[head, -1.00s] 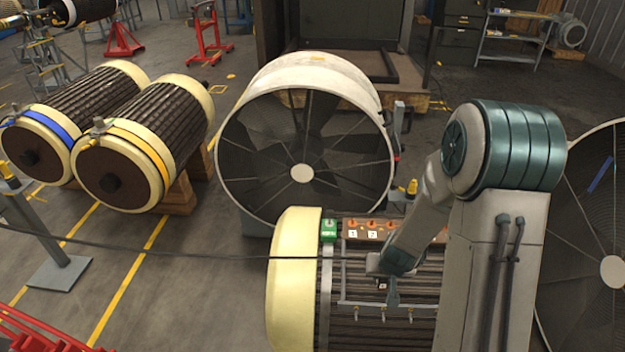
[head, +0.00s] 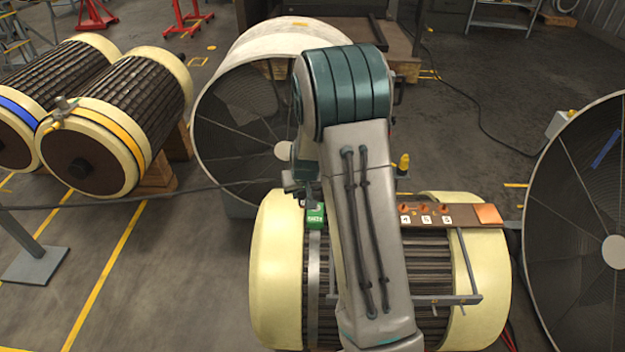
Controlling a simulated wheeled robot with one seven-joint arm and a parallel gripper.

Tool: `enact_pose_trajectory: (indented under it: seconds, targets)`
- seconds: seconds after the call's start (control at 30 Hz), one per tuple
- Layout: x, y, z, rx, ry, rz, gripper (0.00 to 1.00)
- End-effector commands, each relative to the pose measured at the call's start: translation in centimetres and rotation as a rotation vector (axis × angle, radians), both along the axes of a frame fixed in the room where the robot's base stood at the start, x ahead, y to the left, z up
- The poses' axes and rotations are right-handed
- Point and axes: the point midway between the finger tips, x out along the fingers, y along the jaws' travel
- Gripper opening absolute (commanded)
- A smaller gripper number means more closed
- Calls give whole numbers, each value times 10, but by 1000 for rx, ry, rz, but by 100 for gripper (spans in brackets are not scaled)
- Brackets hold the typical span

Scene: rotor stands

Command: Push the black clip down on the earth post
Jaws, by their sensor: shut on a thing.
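The green block (head: 315,218) with white lettering, which I take for the earth post's base, sits on the rotor's upper left edge, beside the cream end ring. My gripper (head: 303,194) is just above and behind this block, partly hidden by my own arm. It is shut on a small dark thing, which I take for the black clip (head: 307,203). The clip's outline is too small to make out clearly. I cannot tell whether it touches the post, as the post's top is hidden.
A brown terminal board (head: 450,213) with orange posts and numbered white tags lies right of my arm. A dark cable (head: 150,198) runs in from the left toward my gripper. A large fan housing (head: 235,130) stands close behind, and another fan (head: 590,220) stands at right.

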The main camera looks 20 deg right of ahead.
Motion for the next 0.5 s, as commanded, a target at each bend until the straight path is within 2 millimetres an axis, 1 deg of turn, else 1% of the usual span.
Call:
enact_pose_trajectory:
  seconds: [0.03, 0.1, 0.2, 0.3, 0.5]
  targets:
    - [12, -15, -1, -1, -6, -17, 0]
    - [23, -30, 5, 0, -4, -38, 0]
    - [32, -46, 12, 1, -1, -59, 0]
    - [35, -54, 16, 1, 1, -71, 0]
    - [35, -57, 12, 2, 2, -75, 0]
